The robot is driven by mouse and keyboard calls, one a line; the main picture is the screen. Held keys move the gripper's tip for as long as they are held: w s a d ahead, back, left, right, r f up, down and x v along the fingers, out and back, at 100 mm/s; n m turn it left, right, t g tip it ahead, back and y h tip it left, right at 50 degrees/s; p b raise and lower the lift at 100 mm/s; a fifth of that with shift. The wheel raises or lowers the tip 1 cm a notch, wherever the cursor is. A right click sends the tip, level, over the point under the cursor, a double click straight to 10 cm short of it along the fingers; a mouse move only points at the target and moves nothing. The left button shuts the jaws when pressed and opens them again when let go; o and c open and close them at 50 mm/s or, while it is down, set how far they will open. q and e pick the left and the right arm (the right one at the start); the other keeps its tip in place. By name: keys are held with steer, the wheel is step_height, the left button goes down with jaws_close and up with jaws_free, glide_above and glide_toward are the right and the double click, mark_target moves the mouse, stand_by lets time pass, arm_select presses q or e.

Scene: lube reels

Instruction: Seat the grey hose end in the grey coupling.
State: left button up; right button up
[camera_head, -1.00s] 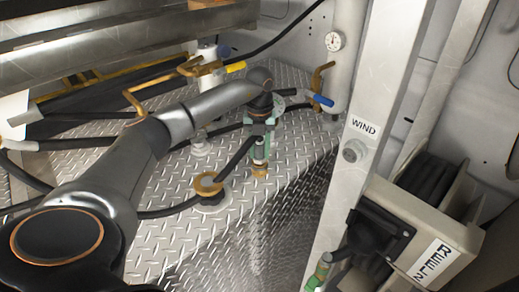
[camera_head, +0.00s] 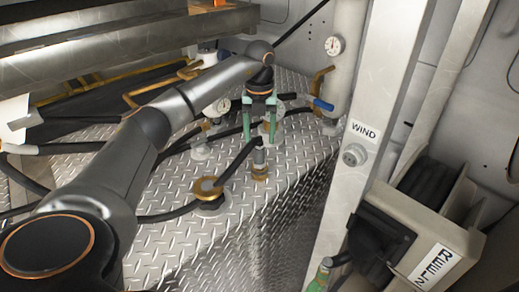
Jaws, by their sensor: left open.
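A black hose curves up from a brass-collared deck fitting (camera_head: 207,188) to a grey hose end (camera_head: 259,157). The grey hose end stands upright, directly over a brass-coloured fitting (camera_head: 259,174) on the tread-plate deck, and appears to meet it. I cannot tell how deep it sits, or make out a separate grey coupling there. My left gripper (camera_head: 259,138) points down just above and behind the hose end in the camera_head view. My right gripper is not in view.
Other hoses and deck fittings (camera_head: 201,150) lie behind and left of the gripper. A pipe with a gauge (camera_head: 335,45) and blue-handled valve (camera_head: 322,104) stands at the back. A pale post (camera_head: 365,130) and REEL 2 housing (camera_head: 425,225) fill the right. Bare tread plate lies in front.

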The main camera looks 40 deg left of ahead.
arm_select(q)
step_height(320, 180, up, 5)
steer(key=shift+r, duration=0.15)
steer(key=shift+s, duration=0.1)
stand_by(0.6)
